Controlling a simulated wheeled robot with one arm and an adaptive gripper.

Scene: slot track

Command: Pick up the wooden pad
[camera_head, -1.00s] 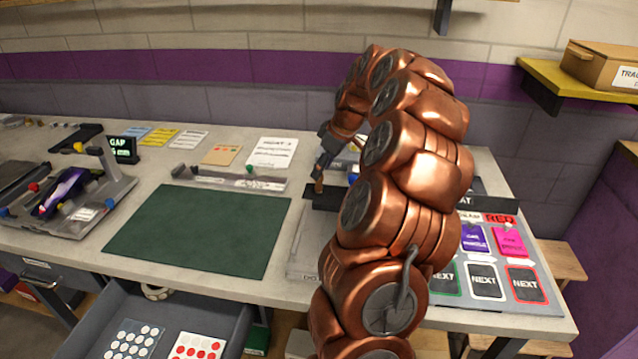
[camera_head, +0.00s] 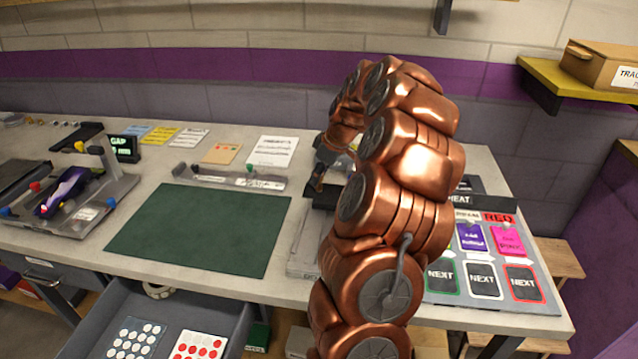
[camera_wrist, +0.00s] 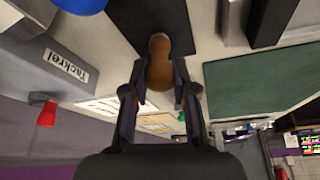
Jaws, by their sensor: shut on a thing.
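The wooden pad shows as a rounded brown wooden knob (camera_wrist: 159,62) in the wrist view, above a dark flat block (camera_wrist: 140,14). I cannot tell whether knob and block are one piece. My gripper (camera_wrist: 160,76) is shut on the knob, one finger on each side. In the head view my gripper (camera_head: 317,181) points down over the dark block (camera_head: 321,198) near the middle of the bench. My own arm hides part of this spot. I cannot tell whether the block is clear of the surface below it.
A green mat (camera_head: 200,230) lies left of my gripper, with a grey bar (camera_head: 225,178) behind it. A board with cards (camera_head: 490,265) lies to the right. A track fixture (camera_head: 75,195) stands far left. An open drawer (camera_head: 240,318) juts out in front.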

